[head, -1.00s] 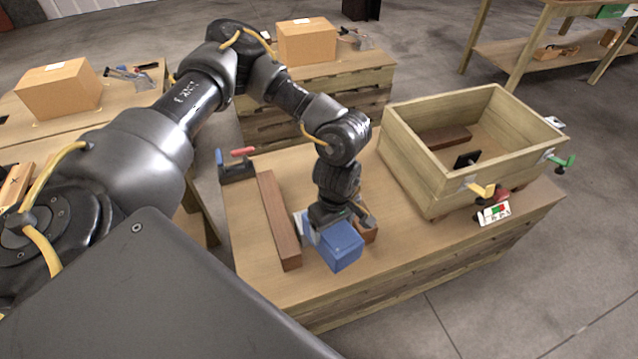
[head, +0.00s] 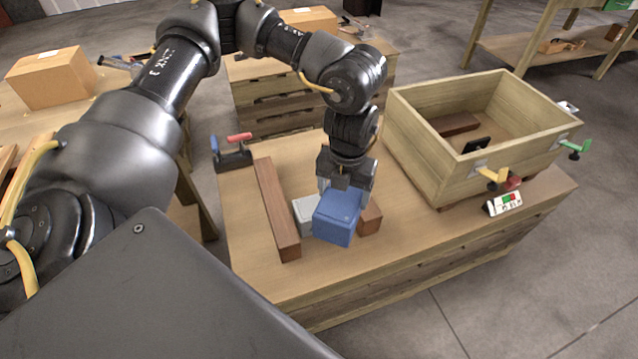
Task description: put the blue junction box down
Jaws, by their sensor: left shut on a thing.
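The blue junction box (head: 337,219) is in the middle of the head view, above or at the wooden worktable (head: 400,255). My left gripper (head: 346,190) points down and is shut on it, at its upper back part. Whether the box touches the table is hard to tell. A light grey box (head: 306,214) stands just left of and behind the blue box, partly covered by it. A small brown block (head: 370,219) is close on its right, also partly hidden. My right gripper is not in view.
A long brown wooden bar (head: 277,210) lies left of the boxes. A clamp with a red handle (head: 233,150) is at the back left. A wooden crate (head: 420,165) with clamps fills the right side. The table's front part is clear.

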